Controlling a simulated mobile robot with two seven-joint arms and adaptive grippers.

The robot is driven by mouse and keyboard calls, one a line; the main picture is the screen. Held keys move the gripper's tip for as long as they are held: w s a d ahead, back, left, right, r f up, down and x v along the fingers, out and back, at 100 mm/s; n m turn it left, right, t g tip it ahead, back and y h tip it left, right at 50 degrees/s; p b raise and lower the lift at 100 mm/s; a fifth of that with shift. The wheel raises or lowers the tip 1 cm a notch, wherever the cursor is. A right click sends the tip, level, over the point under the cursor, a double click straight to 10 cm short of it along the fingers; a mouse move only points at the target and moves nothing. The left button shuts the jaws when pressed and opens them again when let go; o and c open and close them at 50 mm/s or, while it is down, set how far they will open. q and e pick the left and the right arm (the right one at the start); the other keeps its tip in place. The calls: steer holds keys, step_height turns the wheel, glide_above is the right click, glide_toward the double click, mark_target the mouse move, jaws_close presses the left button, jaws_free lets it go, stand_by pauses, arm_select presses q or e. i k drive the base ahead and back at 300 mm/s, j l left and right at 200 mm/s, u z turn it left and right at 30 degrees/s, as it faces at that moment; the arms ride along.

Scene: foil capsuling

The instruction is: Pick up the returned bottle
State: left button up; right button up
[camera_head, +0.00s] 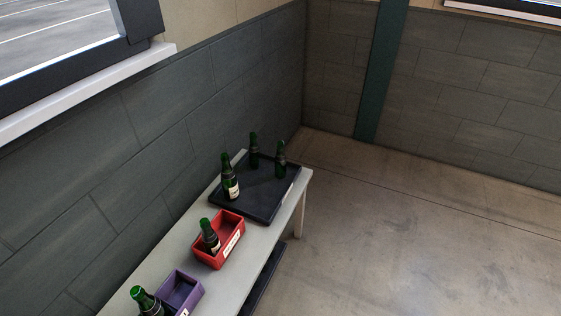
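Several green bottles stand along a table by the wall. One bottle with a pale label (231,177) stands at the left side of a black tray. Two more, a bottle at the tray's back (254,150) and a bottle at its right (280,158), stand on the same tray. Another bottle (210,237) is tilted in a red box. A further bottle (145,301) is at the lower edge beside a purple box, partly cut off. I cannot tell which bottle is the returned one. Neither of my grippers is in view.
The black tray (262,206), red box (231,254) with a label, and purple box (193,297) sit on the light table (176,249). A dark shelf or tray (262,285) shows below its right edge. Bare floor (400,240) lies open to the right.

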mark_target(280, 161)
steer(key=i+l+u, duration=0.45)
steer(key=i+l, duration=1.3)
steer(key=l, duration=0.1)
